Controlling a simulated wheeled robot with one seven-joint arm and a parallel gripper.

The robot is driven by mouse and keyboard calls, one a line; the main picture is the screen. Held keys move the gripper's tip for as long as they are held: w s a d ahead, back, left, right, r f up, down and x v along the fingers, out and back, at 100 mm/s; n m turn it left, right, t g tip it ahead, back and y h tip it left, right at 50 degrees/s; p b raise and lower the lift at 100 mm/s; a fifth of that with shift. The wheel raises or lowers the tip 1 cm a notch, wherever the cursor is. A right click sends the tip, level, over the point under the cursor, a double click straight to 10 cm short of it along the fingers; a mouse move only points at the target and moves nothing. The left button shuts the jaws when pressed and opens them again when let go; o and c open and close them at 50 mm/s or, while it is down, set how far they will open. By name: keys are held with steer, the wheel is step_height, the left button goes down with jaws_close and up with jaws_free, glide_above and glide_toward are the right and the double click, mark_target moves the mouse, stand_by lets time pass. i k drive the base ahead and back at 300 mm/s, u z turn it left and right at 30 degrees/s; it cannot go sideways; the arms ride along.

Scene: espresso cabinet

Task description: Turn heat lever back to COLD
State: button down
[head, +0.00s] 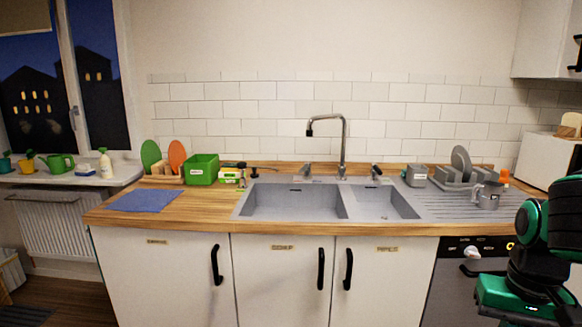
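I see no lever with a readable COLD mark. A chrome tap (342,142) stands behind the grey double sink (349,205). A small lever (306,170) stands left of the tap, and another lever (376,172) stands right of it; any marks on them are too small to read. A dark control panel (463,243) on the appliance at lower right has a pale knob (472,253) and white lettering, only partly legible. My green and black arm fills the right edge, in front of this appliance. The fingers of my gripper cannot be made out.
A blue cloth (146,200), a green box (201,169) and small items lie on the wooden counter left of the sink. A dish rack (456,178) and a metal mug (489,196) stand on the right. Cabinet doors with black handles (321,268) are closed below.

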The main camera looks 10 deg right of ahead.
mark_target(307, 165)
steer(key=i, duration=1)
